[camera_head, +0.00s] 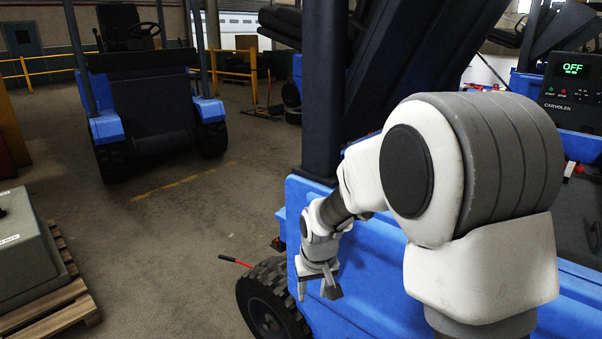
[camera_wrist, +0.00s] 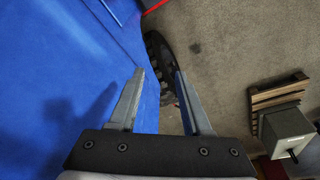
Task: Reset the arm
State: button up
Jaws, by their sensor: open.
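My gripper (camera_head: 319,285) hangs at the end of my white and grey arm, in front of the blue side of a forklift (camera_head: 375,270) in the head view. In the wrist view my gripper (camera_wrist: 158,88) has its two fingers apart with nothing between them. The blue panel (camera_wrist: 60,70) fills the left of that view, and a black tire (camera_wrist: 159,55) shows beyond the fingers. Whether the fingers touch the forklift cannot be told.
A second blue forklift (camera_head: 145,95) stands at the back left. A grey block (camera_head: 22,245) sits on a wooden pallet (camera_head: 75,290) at the left. A control panel (camera_head: 572,85) reads OFF. A red lever (camera_head: 235,261) sticks out near the tire. The floor between is clear.

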jog(key=s+d+r+m+t, duration=0.1)
jog(key=s+d+r, duration=0.5)
jog(key=s+r, duration=0.5)
jog(key=s+d+r+m+t, duration=0.1)
jog(key=s+d+r, duration=0.2)
jog(key=s, duration=0.3)
jog(key=s+d+r+m+t, duration=0.1)
jog(key=s+d+r, duration=0.1)
jog(key=s+r, duration=0.3)
notch_tip(320, 180, up, 20)
jog(key=s+p, duration=0.1)
jog(key=p, duration=2)
jog(key=shift+s+d+r+p, duration=0.15)
jog(key=shift+s+r+p, duration=0.05)
jog(key=shift+s+p, duration=0.2)
